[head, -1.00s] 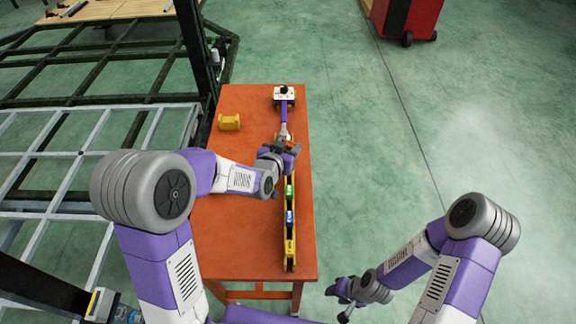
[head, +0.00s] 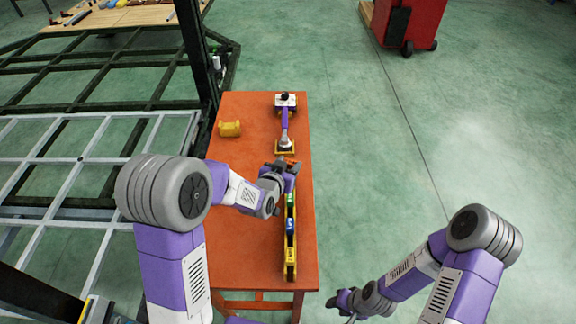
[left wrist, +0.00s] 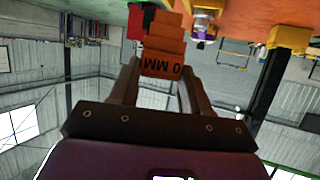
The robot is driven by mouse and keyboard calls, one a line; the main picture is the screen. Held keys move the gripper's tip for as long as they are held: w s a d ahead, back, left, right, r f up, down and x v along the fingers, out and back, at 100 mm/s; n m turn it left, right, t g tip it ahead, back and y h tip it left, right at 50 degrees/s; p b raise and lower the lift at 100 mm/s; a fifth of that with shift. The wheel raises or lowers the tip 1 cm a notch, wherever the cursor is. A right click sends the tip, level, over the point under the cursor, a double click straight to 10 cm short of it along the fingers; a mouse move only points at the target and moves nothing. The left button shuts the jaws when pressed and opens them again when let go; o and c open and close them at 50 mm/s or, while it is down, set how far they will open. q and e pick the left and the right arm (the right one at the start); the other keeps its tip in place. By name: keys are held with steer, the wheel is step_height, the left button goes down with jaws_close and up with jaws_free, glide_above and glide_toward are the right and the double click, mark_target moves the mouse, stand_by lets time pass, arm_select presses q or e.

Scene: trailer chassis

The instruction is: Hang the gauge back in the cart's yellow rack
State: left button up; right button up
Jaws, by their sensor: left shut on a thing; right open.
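My left gripper (head: 287,164) is shut on an orange stepped gauge (left wrist: 162,65) with dark upside-down lettering that reads like "0 MM". The gauge sits between the fingers in the left wrist view, and in the head view the gripper mostly hides it. The yellow rack (head: 290,271) runs along the right side of the orange cart top (head: 245,250). Green (head: 290,200) and blue (head: 290,226) pieces stand in the rack. The gripper is over the rack's far end; I cannot tell whether the gauge touches it. My right gripper (head: 343,300) is open, off the cart's near right corner.
A purple-handled device with a white block (head: 285,101) stands at the cart's far end. A yellow block (head: 230,129) lies at its far left. Metal frames (head: 70,190) and a dark post (head: 192,60) flank the left. A red cabinet (head: 410,22) stands far right; floor there is clear.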

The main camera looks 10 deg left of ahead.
arm_select(q)
steer(key=shift+f, duration=0.25)
steer(key=o, duration=1)
steer(key=shift+o, duration=0.2)
steer(key=shift+r+p, duration=0.3)
steer(key=shift+r, duration=0.2)
steer(key=b+v, duration=0.5)
steer(key=v, duration=0.7)
steer(key=shift+r, duration=0.2)
